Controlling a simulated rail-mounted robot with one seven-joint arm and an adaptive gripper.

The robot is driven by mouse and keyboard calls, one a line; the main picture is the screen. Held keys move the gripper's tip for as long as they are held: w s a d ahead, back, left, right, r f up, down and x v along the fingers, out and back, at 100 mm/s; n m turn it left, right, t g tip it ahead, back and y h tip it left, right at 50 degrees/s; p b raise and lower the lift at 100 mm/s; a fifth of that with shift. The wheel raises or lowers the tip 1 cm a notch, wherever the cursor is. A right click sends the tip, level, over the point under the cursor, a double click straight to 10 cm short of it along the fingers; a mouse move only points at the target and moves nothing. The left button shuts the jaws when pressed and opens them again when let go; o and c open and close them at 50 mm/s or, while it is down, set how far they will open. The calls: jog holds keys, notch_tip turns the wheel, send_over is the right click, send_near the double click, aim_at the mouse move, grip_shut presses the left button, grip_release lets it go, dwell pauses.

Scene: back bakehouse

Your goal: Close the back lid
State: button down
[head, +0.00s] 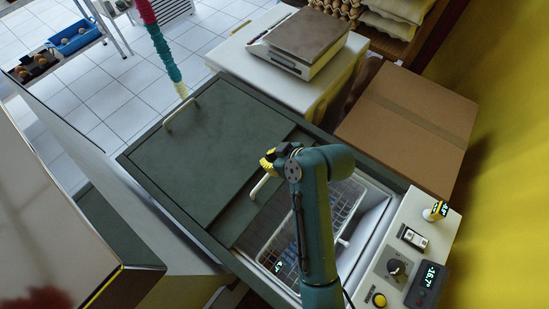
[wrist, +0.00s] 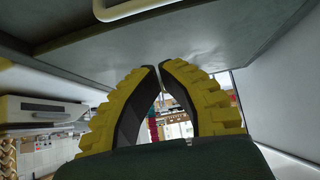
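The freezer has two dark green lids. The large lid (head: 190,150) covers the far left part and has a pale handle (head: 181,114) near its far edge. A second lid (head: 262,215) shows as a strip beside it, with a pale handle (head: 259,187). I cannot tell which is the back one. The right end of the freezer is open. My gripper (head: 268,160) is above the lids, close to the strip's handle. In the wrist view my gripper (wrist: 160,68) has yellow fingers with tips almost meeting and nothing between them. A pale handle (wrist: 132,7) lies beyond them, apart.
Wire baskets (head: 345,205) sit in the open end. A control panel (head: 405,255) with a knob and display is at the right. A cardboard box (head: 410,120) and a scale (head: 300,42) stand behind.

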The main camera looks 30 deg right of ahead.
jog(key=x, duration=0.8)
jog(key=shift+f, duration=0.2)
jog(key=shift+s+d+f+p, duration=0.15)
jog(key=shift+s+d+p, duration=0.15)
jog(key=shift+s, duration=0.55)
jog(key=shift+s+d+f+p, duration=0.2)
jog(key=shift+s+d, duration=0.1)
jog(key=shift+s, duration=0.55)
